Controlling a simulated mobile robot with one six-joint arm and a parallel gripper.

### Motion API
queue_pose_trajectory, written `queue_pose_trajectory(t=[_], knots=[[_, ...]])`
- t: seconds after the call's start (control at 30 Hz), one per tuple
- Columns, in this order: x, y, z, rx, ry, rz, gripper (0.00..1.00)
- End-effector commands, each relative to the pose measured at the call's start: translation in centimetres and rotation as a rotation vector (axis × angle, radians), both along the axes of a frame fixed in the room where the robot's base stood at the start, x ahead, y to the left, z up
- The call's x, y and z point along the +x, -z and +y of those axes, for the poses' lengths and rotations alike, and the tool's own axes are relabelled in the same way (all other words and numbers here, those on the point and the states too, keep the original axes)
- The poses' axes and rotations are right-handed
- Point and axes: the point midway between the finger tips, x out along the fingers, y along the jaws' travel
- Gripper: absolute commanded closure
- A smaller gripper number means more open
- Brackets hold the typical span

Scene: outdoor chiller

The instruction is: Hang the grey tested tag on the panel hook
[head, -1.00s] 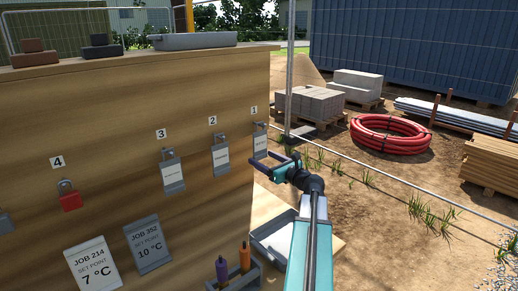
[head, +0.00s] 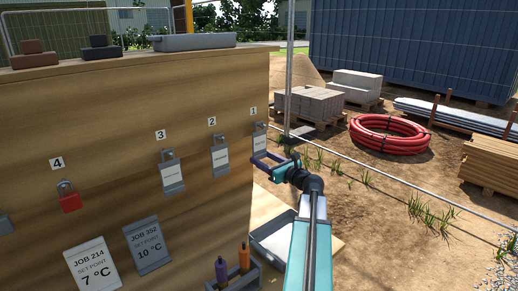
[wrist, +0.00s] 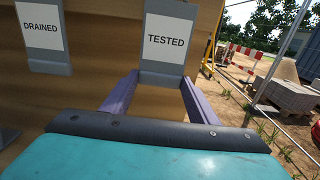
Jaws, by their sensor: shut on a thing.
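The grey tested tag (wrist: 166,73) has a white label reading TESTED and is upright in front of the panel (head: 110,120) in the wrist view. In the head view this tag (head: 260,141) is under number 1, at the panel's right end. My gripper (head: 260,160) is at its lower part. In the wrist view the purple fingers of my gripper (wrist: 160,78) are shut on the tag's lower edges. The tag's top is cut off in the wrist view. The hook under number 1 is mostly hidden, and I cannot tell whether the tag's loop is around it.
Grey tags hang under number 2 (head: 220,155) and number 3 (head: 172,172); a red tag (head: 70,202) hangs under number 4. Two job cards (head: 147,245) lean lower left. A pen holder (head: 240,280) and tray (head: 275,245) lie below. Open ground is to the right.

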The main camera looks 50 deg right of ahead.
Motion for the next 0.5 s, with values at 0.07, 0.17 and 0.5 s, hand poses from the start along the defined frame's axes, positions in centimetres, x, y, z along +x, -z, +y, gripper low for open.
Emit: queue_pose_trajectory(t=[0.07, 0.17, 0.5], knots=[[0.0, -0.4, 0.0, 0.0, 0.0, 0.0, 1.0], [0.0, -0.6, 0.0, 0.0, 0.0, 0.0, 1.0], [0.0, -1.3, 0.0, 0.0, 0.0, 0.0, 1.0]])
